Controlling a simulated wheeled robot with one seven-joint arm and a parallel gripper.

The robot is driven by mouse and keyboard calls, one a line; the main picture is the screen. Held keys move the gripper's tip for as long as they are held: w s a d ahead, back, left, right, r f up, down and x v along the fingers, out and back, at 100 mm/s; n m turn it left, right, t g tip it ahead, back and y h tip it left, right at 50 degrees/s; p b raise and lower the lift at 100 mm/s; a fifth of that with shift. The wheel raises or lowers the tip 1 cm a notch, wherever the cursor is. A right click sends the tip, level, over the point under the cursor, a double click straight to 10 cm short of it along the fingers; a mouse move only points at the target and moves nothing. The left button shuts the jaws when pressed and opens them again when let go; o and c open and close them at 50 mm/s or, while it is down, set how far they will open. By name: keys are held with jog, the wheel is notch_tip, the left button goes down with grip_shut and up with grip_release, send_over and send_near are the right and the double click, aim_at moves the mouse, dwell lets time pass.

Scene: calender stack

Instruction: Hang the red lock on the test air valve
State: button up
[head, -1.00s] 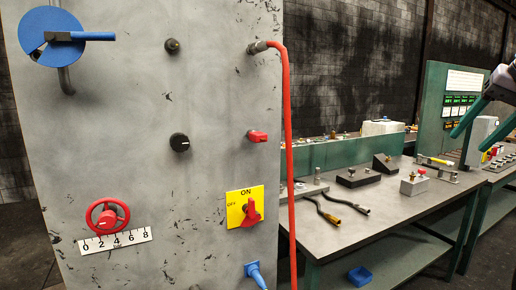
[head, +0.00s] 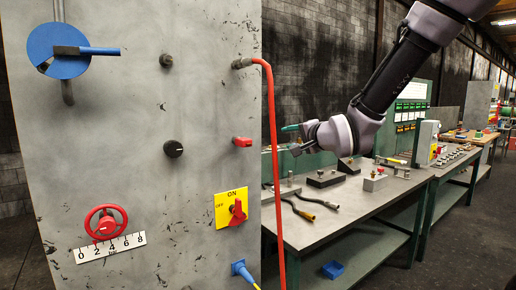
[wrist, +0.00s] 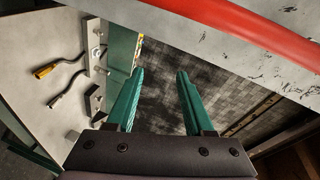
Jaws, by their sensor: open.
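My gripper (head: 292,139) is open and empty, just right of the grey panel's edge and the red hose, above the workbench. Its green fingers are spread apart in the wrist view (wrist: 160,75). I cannot make out a red lock in either view.
A red hose (head: 274,180) hangs down the panel's right edge; it also crosses the top of the wrist view (wrist: 235,32). The panel (head: 130,190) holds a blue lever (head: 60,50), a red handwheel (head: 106,223) and a red-yellow switch (head: 236,210). Cables and fixtures lie on the bench (head: 330,230).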

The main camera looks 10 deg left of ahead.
aim_at(250, 144)
jog(key=s+a+y, duration=0.1)
jog(key=a, duration=0.2)
jog(key=s+a+f+y, duration=0.1)
jog(key=a, duration=0.2)
jog(key=s+a+f+y, duration=0.1)
jog(key=a, duration=0.2)
jog(key=shift+s+f+m, duration=0.2)
jog(key=shift+s+m, duration=0.2)
jog(key=shift+w+a+g+y, duration=0.25)
jog(key=shift+a+g+y, duration=0.05)
jog(key=shift+a, duration=0.15)
jog(key=shift+x, duration=2.95)
jog(key=shift+w, duration=0.1)
grip_shut()
